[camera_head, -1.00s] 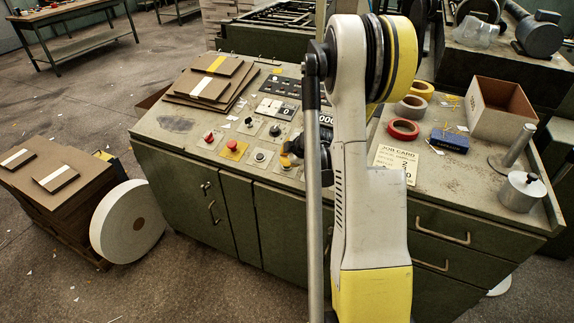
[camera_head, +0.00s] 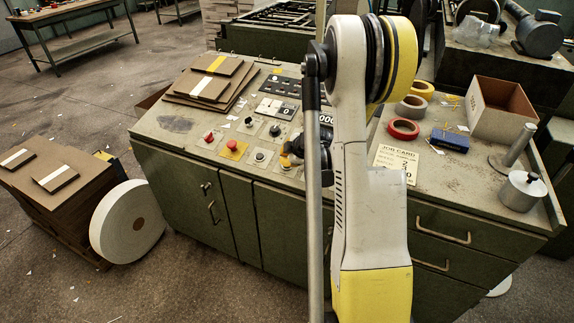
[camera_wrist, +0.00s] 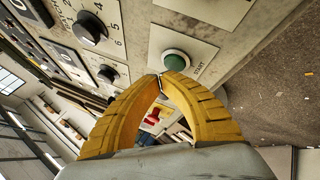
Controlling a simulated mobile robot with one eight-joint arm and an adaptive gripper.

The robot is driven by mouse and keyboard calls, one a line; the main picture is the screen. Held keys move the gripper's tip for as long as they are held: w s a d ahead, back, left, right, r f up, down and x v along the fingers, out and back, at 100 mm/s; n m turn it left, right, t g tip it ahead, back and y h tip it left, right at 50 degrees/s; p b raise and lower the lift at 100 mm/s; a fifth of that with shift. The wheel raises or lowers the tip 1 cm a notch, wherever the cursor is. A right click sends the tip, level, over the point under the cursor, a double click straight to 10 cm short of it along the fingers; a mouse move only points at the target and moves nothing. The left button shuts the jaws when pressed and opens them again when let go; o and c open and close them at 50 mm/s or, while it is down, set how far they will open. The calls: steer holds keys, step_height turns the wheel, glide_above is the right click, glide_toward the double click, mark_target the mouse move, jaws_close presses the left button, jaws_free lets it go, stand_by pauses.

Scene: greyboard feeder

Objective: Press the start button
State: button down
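The green start button (camera_wrist: 175,61) sits on a pale plate marked START in the wrist view. My gripper (camera_wrist: 160,76) has yellow ribbed fingers with the tips meeting. It is shut with nothing between the tips. The tips appear just beside the button, at the lower left of it in the picture; I cannot tell whether they touch it. In the head view my arm covers most of the gripper and the right part of the button panel.
Rotary knobs (camera_wrist: 91,29) stand near the start button. A red button on a yellow plate (camera_head: 232,147) is on the same panel. Cardboard sheets (camera_head: 208,84) lie on the cabinet's left. Tape rolls (camera_head: 403,129), a blue box (camera_head: 450,140) and a carton (camera_head: 500,110) stand on the right.

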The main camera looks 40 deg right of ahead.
steer(key=shift+f, duration=0.3)
steer(key=shift+w+d+f+b, duration=0.15)
steer(key=shift+f+b, duration=0.3)
steer(key=shift+b, duration=0.25)
stand_by(0.3)
stand_by(0.4)
steer(key=shift+r+p, duration=0.55)
steer(key=shift+r, duration=0.35)
steer(key=shift+a, duration=0.2)
steer(key=shift+s+a+r+p, duration=0.15)
steer(key=shift+r+p, duration=0.35)
steer(key=shift+r, duration=0.25)
steer(key=shift+s+a+r+p, duration=0.1)
steer(key=shift+a+r+p, duration=0.1)
steer(key=shift+r+p, duration=0.4)
steer(key=shift+s+a+r+p, duration=0.15)
steer(key=shift+r+p, duration=0.2)
steer(key=shift+r, duration=0.7)
